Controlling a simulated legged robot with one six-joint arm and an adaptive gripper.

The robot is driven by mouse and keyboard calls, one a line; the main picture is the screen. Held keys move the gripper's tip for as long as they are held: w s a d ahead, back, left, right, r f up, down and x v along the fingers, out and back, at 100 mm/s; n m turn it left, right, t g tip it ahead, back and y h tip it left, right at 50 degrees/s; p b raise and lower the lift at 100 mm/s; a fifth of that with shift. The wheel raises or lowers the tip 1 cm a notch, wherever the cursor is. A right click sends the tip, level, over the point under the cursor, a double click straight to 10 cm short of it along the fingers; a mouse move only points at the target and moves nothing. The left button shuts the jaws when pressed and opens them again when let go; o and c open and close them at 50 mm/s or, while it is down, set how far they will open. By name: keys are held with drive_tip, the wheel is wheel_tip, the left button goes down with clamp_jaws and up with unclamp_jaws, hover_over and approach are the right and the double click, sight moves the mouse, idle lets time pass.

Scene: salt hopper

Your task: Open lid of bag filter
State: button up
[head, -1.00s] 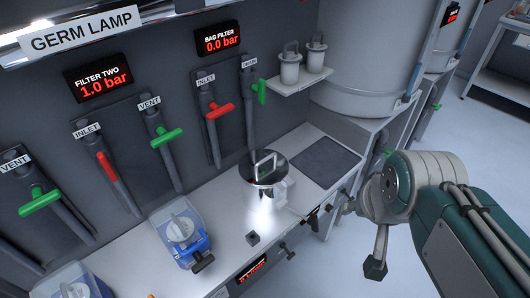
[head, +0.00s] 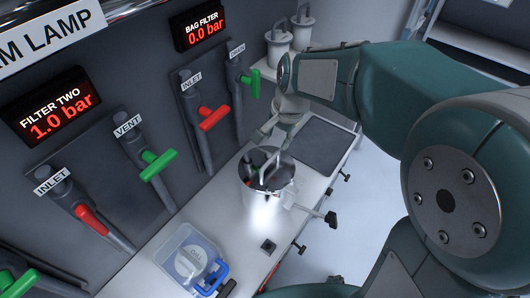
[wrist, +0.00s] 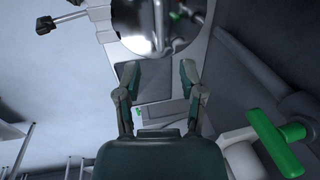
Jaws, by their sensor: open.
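The bag filter is a metal vessel with a shiny round lid (head: 254,163) and a bar handle on top, standing on the bench below the bag filter display. The lid sits flat on the vessel. My gripper (head: 270,143) reaches in from behind the lid, its fingers open and close to the handle; I cannot tell whether they touch it. In the wrist view, the open fingers of my gripper (wrist: 159,75) point toward the shiny lid (wrist: 140,22) at the top, with nothing between them. Part of the handle is hidden by the fingers.
The wall carries a red inlet handle (head: 214,118) and a green drain handle (head: 252,86). A dark mat (head: 322,147) lies beyond the filter. A black-knobbed lever (head: 329,218) sticks out at the bench edge.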

hover_over(269, 161)
drive_tip(key=d, duration=0.2)
wheel_tip(269, 161, down, 5)
drive_tip(key=f, duration=0.1)
drive_tip(key=a+f, duration=0.1)
drive_tip(key=f, duration=0.1)
drive_tip(key=a+f, duration=0.1)
drive_tip(key=shift+a+f, duration=0.15)
drive_tip(key=shift+a, duration=0.1)
drive_tip(key=shift+d+f, duration=0.1)
drive_tip(key=shift+d, duration=0.45)
drive_tip(key=shift+c, duration=0.3)
drive_tip(key=c, duration=0.6)
drive_tip(key=shift+a, duration=0.2)
clamp_jaws()
